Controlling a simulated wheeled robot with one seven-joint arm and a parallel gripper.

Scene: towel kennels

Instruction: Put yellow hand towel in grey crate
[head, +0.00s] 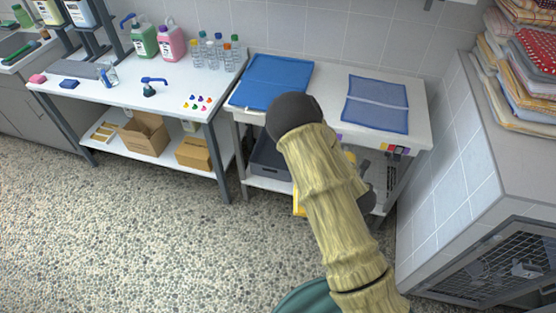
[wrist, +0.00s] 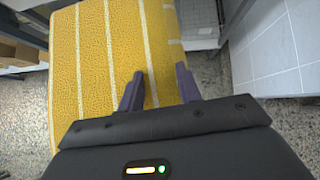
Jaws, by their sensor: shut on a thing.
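The yellow hand towel (wrist: 95,70) has white stripes and fills much of the wrist view. My gripper (wrist: 160,88) is shut on it, with its purple fingers at the towel's right part. In the head view only a small yellow piece of the towel (head: 298,204) shows beside my arm, which hides most of the towel and the gripper. The grey crate (head: 266,160) stands on the lower shelf of the right table, partly behind my arm; its inside is mostly hidden.
A blue folded cloth (head: 270,82) and a blue mesh bag (head: 376,104) lie on the right table. Cardboard boxes (head: 143,133) stand under the left table. A tiled block with a kennel door (head: 490,265) bounds the right. The floor at left is clear.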

